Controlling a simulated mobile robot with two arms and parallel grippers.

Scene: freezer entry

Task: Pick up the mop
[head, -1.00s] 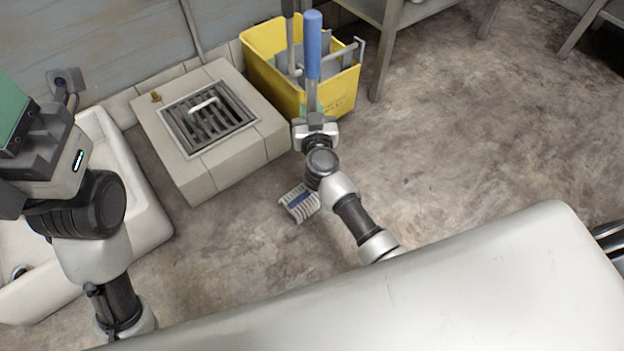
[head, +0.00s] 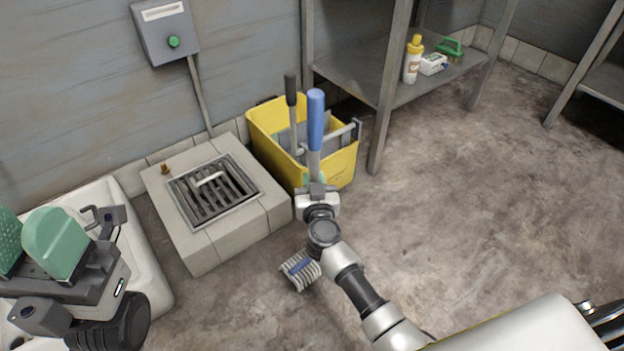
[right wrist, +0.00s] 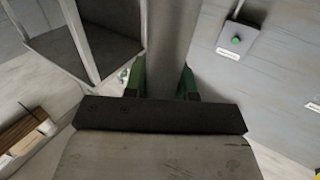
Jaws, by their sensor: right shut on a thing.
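The mop has a blue grip (head: 316,120) on a grey pole, standing roughly upright. Its white-and-blue head (head: 300,270) shows low beside my right arm, at or close to the floor; I cannot tell whether it touches. My right gripper (head: 318,188) is shut on the pole below the blue grip. In the right wrist view the pole (right wrist: 172,45) runs between the green finger pads. My left gripper (head: 32,242) is at the lower left, its green pads apart and empty, away from the mop.
A yellow mop bucket (head: 335,168) with a wringer and a dark-handled pole (head: 291,110) stands just behind the mop. A tiled drain block (head: 225,235) is to its left. A metal shelf (head: 365,75) stands behind right. The floor (head: 490,190) at right is clear.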

